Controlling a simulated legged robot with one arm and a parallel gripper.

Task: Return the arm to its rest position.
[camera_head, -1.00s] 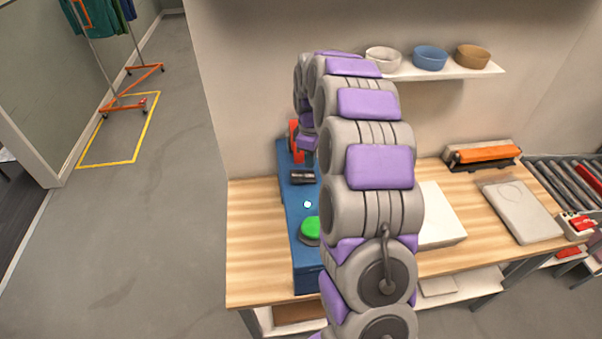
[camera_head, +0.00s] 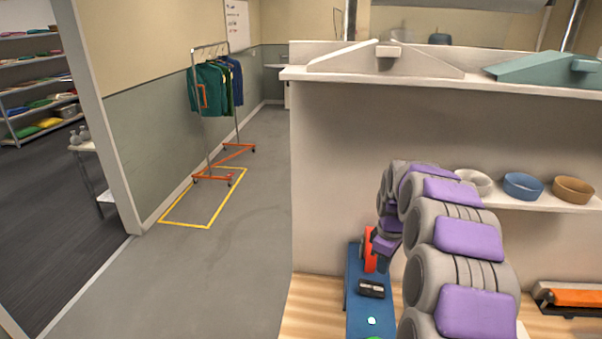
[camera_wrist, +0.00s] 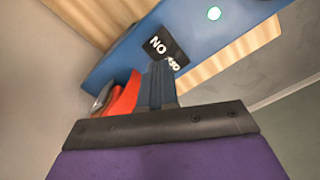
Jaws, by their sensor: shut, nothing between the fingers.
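My arm, grey with purple pads, arches over the wooden bench (camera_head: 318,305) in the head view. My gripper (camera_wrist: 161,72) points down over the blue console (camera_wrist: 118,62) in the wrist view, its dark fingers together and empty. The fingers overlap the edge of a black label with white lettering (camera_wrist: 168,48); I cannot tell whether they touch the console. A red part (camera_wrist: 122,100) is beside the fingers at the left. In the head view the red part (camera_head: 369,252) and the label (camera_head: 371,288) sit on the console, and my arm hides part of it.
A shelf with several bowls (camera_head: 523,186) is right of my arm. A wall with a top ledge (camera_head: 420,90) stands behind the bench. Left is open grey floor (camera_head: 215,270), with a garment rail (camera_head: 203,120) and a yellow floor outline (camera_head: 185,224). An orange roller (camera_head: 578,297) is at the right.

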